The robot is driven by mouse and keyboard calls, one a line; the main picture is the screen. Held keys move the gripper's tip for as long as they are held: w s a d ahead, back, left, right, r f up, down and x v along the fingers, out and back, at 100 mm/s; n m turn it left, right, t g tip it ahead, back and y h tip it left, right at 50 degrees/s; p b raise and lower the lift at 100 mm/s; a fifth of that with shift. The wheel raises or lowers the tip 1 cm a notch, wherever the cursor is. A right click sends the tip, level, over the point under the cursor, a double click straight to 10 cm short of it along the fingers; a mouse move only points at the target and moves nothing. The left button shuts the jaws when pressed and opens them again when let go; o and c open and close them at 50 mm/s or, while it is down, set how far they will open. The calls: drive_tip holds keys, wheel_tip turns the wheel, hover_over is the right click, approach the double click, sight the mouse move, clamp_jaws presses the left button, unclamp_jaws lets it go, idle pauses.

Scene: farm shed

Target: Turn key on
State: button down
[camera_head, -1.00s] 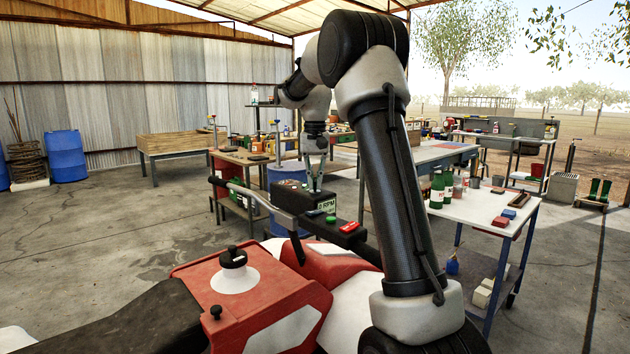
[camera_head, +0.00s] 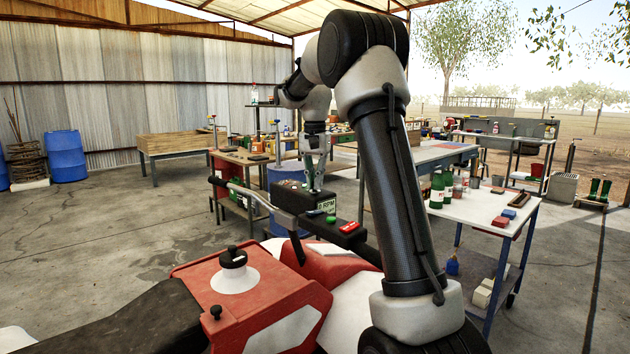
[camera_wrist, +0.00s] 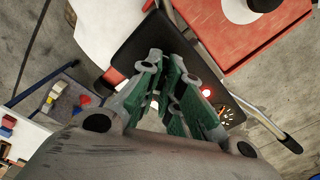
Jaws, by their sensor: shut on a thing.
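The black control panel (camera_head: 290,198) with an "RPM" display sits between the handlebars of a red and white vehicle (camera_head: 255,290). A green button (camera_head: 331,219) shows on its near side. My gripper (camera_head: 316,186) points down at the top of the panel, with its fingers close together at the panel surface. In the wrist view the green-padded fingers (camera_wrist: 168,98) reach down over the black panel (camera_wrist: 150,45), and a red light (camera_wrist: 207,91) shows beside them. The key is not clearly visible; the fingers hide the spot between their tips.
A handlebar (camera_head: 250,192) extends left of the panel. A white table (camera_head: 480,210) with green bottles (camera_head: 437,188) stands to the right. A blue barrel (camera_head: 66,156) stands far left. Open concrete floor lies to the left.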

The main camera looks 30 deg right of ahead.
drive_tip(key=c, duration=1.6)
unclamp_jaws()
wheel_tip(320, 180, up, 12)
